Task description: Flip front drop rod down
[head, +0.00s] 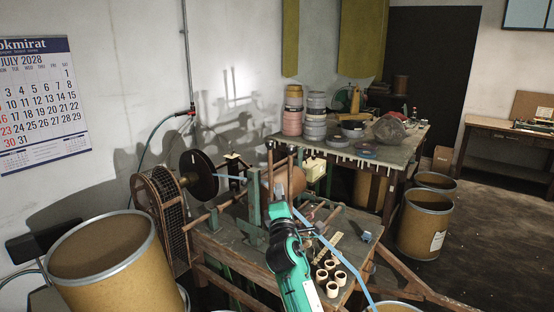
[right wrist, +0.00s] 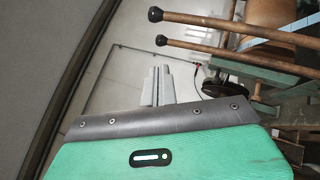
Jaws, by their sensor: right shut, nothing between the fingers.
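My right gripper (head: 280,179) is at the middle of the winding machine, its arm coming up from the bottom of the head view. In the right wrist view its grey fingers (right wrist: 156,86) are together with nothing between them. Two wooden rods with black tips, an upper rod (right wrist: 225,22) and a lower rod (right wrist: 225,52), lie to the right of the fingers, apart from them. In the head view upright reddish rods, one at the left (head: 271,172) and one at the right (head: 290,178), stand beside the gripper. I cannot tell which is the front drop rod. My left gripper is out of view.
The wooden machine bench (head: 225,243) carries a dark disc (head: 198,174) and several cream rings (head: 332,289). Blue tape (head: 345,262) runs across the right side. A large drum (head: 110,262) stands front left. A table (head: 345,152) with tape rolls is behind.

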